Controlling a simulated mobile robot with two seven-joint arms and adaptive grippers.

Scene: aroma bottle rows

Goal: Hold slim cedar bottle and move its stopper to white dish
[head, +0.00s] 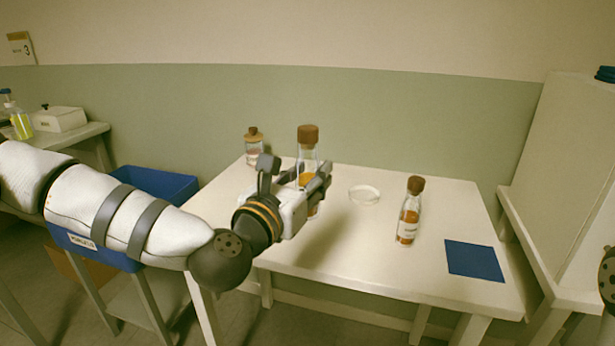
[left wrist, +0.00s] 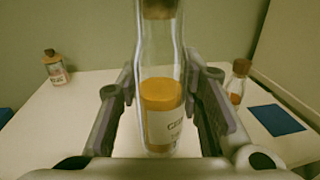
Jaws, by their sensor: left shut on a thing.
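A slim clear bottle (head: 308,153) with amber liquid and a brown stopper (head: 308,134) stands upright between the fingers of my left gripper (head: 296,190). The gripper is shut on it. In the left wrist view the bottle (left wrist: 160,60) shows a pale label starting with "CE", and only the lower part of its stopper (left wrist: 158,9). The stopper sits in the bottle's neck. I cannot tell whether the bottle's base touches the table. The shallow white dish (head: 364,194) lies to the right of the held bottle and looks empty. My right gripper is out of view.
On the white table (head: 350,260), a short stoppered bottle (head: 253,146) stands at the back left. Another brown-stoppered amber bottle (head: 409,212) stands right of the dish, near a blue mat (head: 474,261). The table's front middle is clear. A blue bin (head: 160,184) stands left.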

